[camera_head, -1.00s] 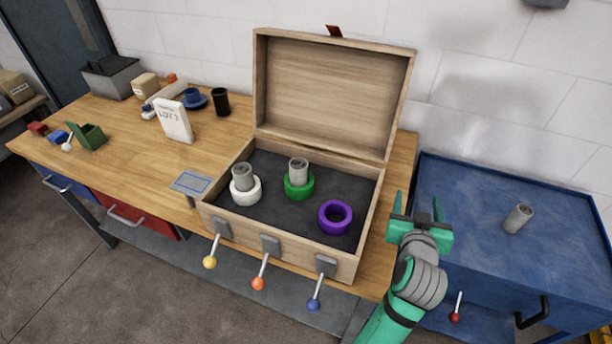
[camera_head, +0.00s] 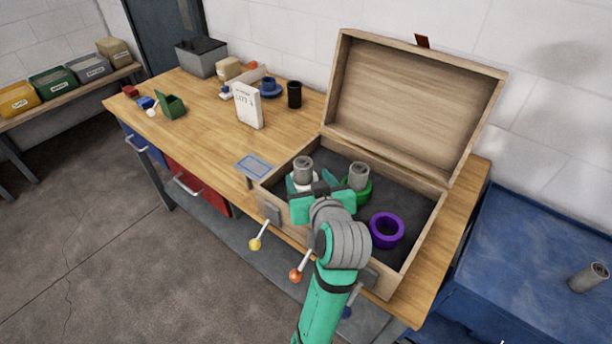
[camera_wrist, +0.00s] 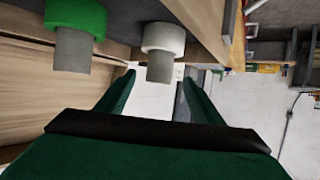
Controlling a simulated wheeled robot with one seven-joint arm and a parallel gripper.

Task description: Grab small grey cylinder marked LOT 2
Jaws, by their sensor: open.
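A grey cylinder (camera_head: 303,170) stands upright in a white ring (camera_head: 293,184) inside the open wooden box. A second grey cylinder (camera_head: 358,176) stands in a green ring (camera_head: 363,191) to its right. In the wrist view, the white-ringed cylinder (camera_wrist: 160,67) shows ahead, between the fingertips; contact cannot be told. The green-ringed one (camera_wrist: 73,52) is outside the fingers, to the left.
The box (camera_head: 431,228) has its lid raised behind and low walls around. An empty purple ring (camera_head: 374,232) lies right of my arm. Levers (camera_head: 262,232) project from the box front. A white sign (camera_head: 249,106) stands behind left.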

